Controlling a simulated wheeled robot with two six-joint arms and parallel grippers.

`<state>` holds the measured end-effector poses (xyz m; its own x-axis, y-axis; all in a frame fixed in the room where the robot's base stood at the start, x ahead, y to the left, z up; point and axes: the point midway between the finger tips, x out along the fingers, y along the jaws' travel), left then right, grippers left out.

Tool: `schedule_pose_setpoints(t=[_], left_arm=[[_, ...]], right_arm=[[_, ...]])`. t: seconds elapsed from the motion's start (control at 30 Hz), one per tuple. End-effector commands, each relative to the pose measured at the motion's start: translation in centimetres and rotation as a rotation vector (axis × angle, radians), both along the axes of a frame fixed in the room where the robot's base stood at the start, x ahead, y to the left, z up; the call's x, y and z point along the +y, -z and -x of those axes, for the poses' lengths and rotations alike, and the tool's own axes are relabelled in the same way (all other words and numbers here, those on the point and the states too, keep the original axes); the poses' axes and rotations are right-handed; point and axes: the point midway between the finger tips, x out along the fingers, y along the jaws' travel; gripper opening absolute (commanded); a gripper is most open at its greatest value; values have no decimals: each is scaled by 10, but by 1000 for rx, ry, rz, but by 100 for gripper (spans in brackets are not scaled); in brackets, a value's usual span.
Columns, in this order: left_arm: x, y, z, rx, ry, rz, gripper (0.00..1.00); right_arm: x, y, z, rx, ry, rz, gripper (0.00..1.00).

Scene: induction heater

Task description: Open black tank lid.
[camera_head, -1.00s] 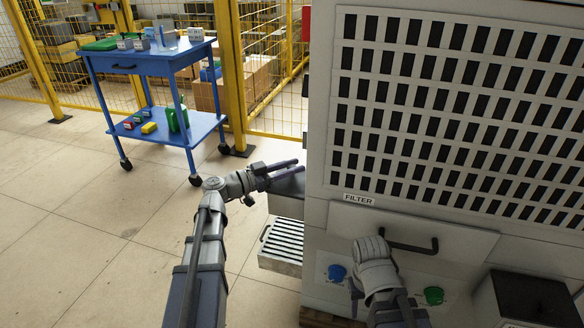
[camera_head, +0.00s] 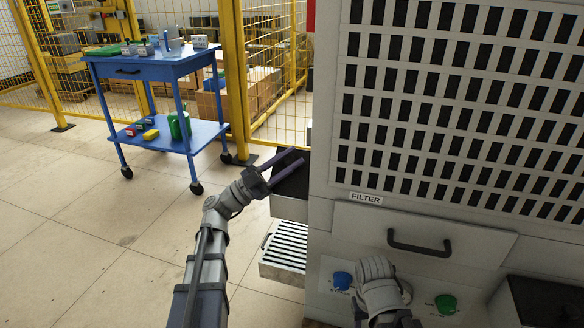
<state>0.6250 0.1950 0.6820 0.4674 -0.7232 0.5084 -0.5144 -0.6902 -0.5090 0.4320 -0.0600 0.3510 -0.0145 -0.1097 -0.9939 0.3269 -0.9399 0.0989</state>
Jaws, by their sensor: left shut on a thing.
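The black tank lid (camera_head: 292,182) is the dark top of a light grey box on the left side of the big machine. Its right part is hidden by the machine's body. My left gripper (camera_head: 297,156) reaches in from the lower left, its two dark fingers lying at the lid's upper left edge. The fingers look shut on the lid, though the contact is small and partly hidden. I cannot tell how far the lid is tilted. Of my right arm only links show in front of the machine, and its gripper is out of sight.
Below the box a slatted grey tray (camera_head: 286,244) sticks out. The machine carries a FILTER drawer with a black handle (camera_head: 419,244), a blue knob (camera_head: 342,280) and a green knob (camera_head: 446,304). A blue cart (camera_head: 165,68) stands behind, before a yellow fence (camera_head: 233,75). The left floor is clear.

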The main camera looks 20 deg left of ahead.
Motion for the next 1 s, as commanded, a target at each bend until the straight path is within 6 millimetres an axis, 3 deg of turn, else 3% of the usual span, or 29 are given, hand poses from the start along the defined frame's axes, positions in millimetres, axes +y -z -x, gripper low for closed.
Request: schedule_pose_setpoints(t=[0.6,1.0], left_arm=[[3,-6,50,-557,1,20,0],[3,-2,70,-762,0,28,0]], right_arm=[[0,35,0,-1,0,0,50],[0,42,0,-1,0,0,50]])
